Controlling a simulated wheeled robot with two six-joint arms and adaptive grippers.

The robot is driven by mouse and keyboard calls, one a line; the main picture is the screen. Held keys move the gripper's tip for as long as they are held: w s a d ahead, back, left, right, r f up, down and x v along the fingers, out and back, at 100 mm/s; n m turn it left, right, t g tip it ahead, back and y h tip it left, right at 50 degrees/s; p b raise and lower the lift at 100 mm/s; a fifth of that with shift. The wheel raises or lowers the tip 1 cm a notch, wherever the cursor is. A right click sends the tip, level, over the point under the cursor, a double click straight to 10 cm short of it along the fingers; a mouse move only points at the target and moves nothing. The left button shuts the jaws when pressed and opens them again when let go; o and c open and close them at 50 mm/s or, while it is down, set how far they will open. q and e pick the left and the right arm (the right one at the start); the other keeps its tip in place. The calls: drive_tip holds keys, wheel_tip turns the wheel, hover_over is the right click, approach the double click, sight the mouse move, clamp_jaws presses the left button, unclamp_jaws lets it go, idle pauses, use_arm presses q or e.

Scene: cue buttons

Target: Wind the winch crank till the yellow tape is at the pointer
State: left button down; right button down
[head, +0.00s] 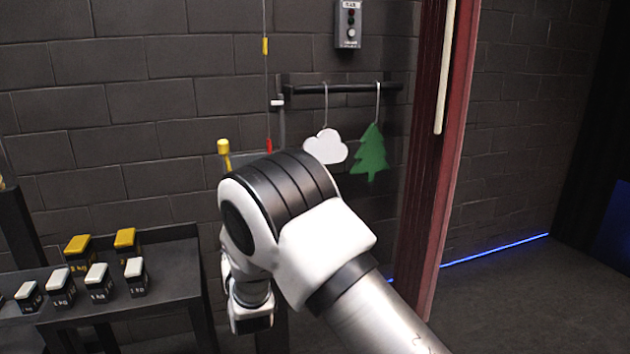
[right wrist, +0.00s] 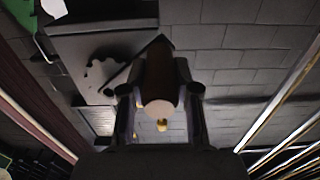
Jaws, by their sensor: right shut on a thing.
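A thin vertical line (head: 266,85) hangs in front of the brick wall in the head view. The yellow tape (head: 265,46) is on it, above the small white pointer (head: 277,103). A red mark (head: 269,145) is on the line below the pointer. In the right wrist view, my right gripper (right wrist: 160,98) is shut on the crank handle (right wrist: 160,78), a dark brown grip with a pale round end between the fingers. In the head view my right arm hides the winch, the crank and that gripper. My left gripper is in neither view.
A yellow-topped lever (head: 224,148) stands just left of my right arm. A white cloud (head: 326,147) and a green tree (head: 371,152) hang from a black bar (head: 345,88). A dark table (head: 170,285) with several weights is at left. A red post (head: 445,150) stands at right.

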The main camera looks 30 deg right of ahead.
drive_tip(key=shift+s+a+f, duration=0.1)
drive_tip(key=r+p, duration=0.1)
drive_tip(key=a+r+p, duration=0.1)
drive_tip(key=r, duration=0.1)
drive_tip(key=a+r+p, duration=0.1)
drive_tip(key=shift+w+a+r, duration=0.1)
drive_tip(key=shift+w+r, duration=0.1)
wheel_tip(320, 180, up, 5)
drive_tip(key=p, duration=0.3)
drive_tip(key=shift+r, duration=0.15)
